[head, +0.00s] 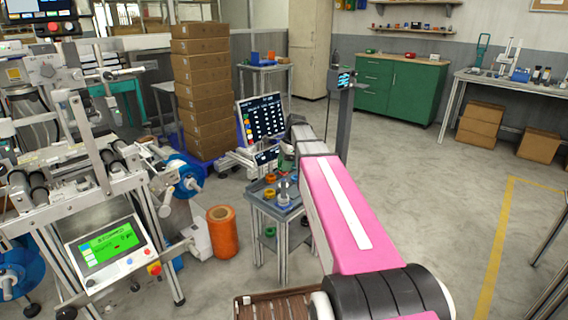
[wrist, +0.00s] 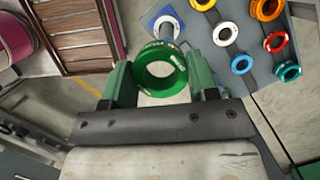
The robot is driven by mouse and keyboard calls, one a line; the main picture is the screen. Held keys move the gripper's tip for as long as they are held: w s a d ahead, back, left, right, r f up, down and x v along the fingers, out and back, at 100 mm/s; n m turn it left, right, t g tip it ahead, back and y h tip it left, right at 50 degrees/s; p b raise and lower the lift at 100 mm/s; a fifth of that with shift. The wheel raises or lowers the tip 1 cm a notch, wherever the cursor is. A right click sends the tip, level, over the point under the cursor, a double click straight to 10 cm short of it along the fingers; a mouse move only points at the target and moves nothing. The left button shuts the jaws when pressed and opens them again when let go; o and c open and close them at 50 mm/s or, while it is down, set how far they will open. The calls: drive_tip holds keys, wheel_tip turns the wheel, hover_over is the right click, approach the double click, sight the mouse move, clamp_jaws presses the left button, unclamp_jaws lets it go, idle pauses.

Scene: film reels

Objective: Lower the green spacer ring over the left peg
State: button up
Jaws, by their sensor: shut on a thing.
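The green spacer ring (wrist: 160,89) is gripped between the two green fingers of my gripper (wrist: 159,70) in the wrist view. Its hole faces the camera, and a pale surface shows through it. A peg (wrist: 167,28) on a blue-and-white square base shows just beyond the ring, apart from it in the picture. I cannot tell whether this is the left peg, and I see no second peg clearly. In the head view my gripper (head: 286,164) is small, over the little grey table (head: 262,207); the ring's height above it is unclear.
A slatted brown surface (wrist: 82,30) is at upper left. An orange roll (head: 222,235) stands left of the table.

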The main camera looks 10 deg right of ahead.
drive_tip(key=shift+w+m, duration=0.25)
drive_tip(key=shift+m, duration=0.05)
hover_over(284, 185)
drive_tip(key=w, duration=0.1)
drive_tip(key=shift+w+f, duration=0.1)
drive_tip(key=shift+f, duration=2.25)
drive_tip(key=shift+f, duration=3.35)
drive_tip(key=o, duration=1)
drive_tip(key=shift+o, duration=0.2)
drive_tip(key=shift+d, duration=0.1)
drive_tip(key=v, duration=1.1)
drive_tip(key=shift+f, duration=0.1)
